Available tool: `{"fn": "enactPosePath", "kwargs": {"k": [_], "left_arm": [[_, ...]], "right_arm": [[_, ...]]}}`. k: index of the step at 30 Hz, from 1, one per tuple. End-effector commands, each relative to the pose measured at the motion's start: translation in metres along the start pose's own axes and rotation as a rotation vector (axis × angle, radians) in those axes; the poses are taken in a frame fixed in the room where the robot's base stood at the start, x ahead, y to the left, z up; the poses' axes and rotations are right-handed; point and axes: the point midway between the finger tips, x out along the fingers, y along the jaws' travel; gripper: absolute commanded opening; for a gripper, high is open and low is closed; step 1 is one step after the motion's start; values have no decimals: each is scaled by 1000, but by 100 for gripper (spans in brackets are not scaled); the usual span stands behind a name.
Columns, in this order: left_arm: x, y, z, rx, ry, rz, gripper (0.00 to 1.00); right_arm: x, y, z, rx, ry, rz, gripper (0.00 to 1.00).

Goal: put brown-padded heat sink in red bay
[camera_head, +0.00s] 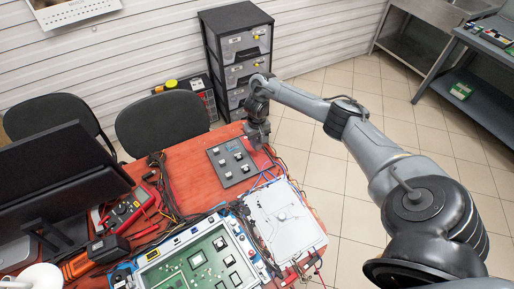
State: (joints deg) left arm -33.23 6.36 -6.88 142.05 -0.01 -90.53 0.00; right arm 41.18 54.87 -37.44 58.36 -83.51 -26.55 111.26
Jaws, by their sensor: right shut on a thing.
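My right gripper (259,136) is at the far right corner of the red table, beside and above a dark tray. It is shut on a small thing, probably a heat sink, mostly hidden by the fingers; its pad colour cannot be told. The dark tray (229,175) holds several small silver-grey heat sinks (238,156). A green circuit board (178,274) with several pale-framed square bays lies in a pale case at the front. I cannot make out which bay is red. My left gripper is not in view.
A white panel (261,205) with a small block on it lies right of the board, with loose cables around it. A multimeter (125,209), red leads and a monitor (62,180) crowd the left. A black drawer unit (208,62) stands behind the table.

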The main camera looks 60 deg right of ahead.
Motion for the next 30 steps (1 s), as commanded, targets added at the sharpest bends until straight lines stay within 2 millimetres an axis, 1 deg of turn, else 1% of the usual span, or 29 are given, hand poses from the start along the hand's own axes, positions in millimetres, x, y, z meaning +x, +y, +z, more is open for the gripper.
{"fn": "enactPosePath", "kwargs": {"k": [10, 20, 24, 25, 29, 30], "left_arm": [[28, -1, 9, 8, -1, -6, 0], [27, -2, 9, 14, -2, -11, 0], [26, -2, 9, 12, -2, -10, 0], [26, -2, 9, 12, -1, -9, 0], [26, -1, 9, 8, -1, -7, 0], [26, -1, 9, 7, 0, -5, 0]], "right_arm": [[39, 0, 0, 1, -1, 0, 0], [39, 0, 0, 1, 0, 1, 0], [42, 0, 0, 2, -1, 1, 0], [42, 0, 0, 2, 0, 0, 31], [42, 0, 0, 1, 0, 1, 51], [42, 0, 0, 1, 0, 1, 52]]}}
